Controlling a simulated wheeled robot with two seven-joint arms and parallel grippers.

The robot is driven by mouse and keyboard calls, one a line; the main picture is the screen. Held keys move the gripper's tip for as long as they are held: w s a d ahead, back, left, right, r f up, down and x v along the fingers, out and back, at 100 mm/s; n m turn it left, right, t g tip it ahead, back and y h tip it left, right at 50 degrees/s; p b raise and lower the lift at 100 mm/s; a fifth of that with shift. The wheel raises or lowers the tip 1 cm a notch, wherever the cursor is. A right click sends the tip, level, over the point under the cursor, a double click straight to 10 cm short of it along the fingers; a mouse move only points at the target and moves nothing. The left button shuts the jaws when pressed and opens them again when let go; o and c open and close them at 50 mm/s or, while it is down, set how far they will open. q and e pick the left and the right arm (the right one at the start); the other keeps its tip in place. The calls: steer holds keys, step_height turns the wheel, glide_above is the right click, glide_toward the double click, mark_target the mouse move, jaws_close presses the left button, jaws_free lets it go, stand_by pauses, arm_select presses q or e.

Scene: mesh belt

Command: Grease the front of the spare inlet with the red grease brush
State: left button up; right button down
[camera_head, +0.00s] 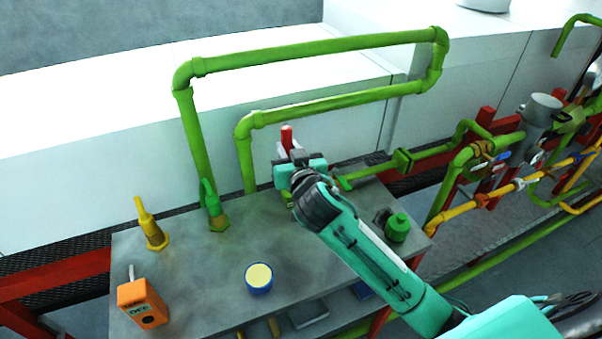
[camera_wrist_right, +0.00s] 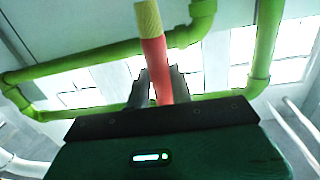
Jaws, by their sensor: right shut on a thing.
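My right gripper (camera_head: 290,156) is above the back of the grey bench, shut on the red grease brush (camera_head: 287,137). In the right wrist view the brush's red handle (camera_wrist_right: 157,70) stands between the grey fingers, with its yellow tip (camera_wrist_right: 148,18) pointing up and away from the gripper. A green pipe end (camera_head: 345,183) shows just right of the gripper; I cannot tell whether it is the spare inlet. The gripper and forearm hide part of the bench behind them. My left gripper is out of view.
The bench (camera_head: 195,275) bears a blue pot with pale yellow contents (camera_head: 259,278), an orange box (camera_head: 141,303), a yellow fitting (camera_head: 151,226), a green fitting (camera_head: 213,208) and a green canister (camera_head: 397,228). Green pipes (camera_head: 310,54) loop behind the gripper. The bench's middle is clear.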

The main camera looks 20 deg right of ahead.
steer(key=shift+w+a+n+t+b, duration=0.3)
steer(key=shift+w+a+t, duration=0.1)
steer(key=shift+w, duration=0.15)
steer(key=shift+f, duration=0.1)
step_height(320, 180, down, 2)
steer(key=shift+f+b, duration=0.2)
steer(key=shift+b, duration=0.95)
steer(key=shift+f+b, duration=0.7)
steer(key=shift+f, duration=0.4)
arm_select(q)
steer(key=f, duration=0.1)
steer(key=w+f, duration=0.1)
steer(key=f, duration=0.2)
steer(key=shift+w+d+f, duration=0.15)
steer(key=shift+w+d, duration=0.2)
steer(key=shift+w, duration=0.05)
arm_select(e)
steer(key=shift+r, duration=0.1)
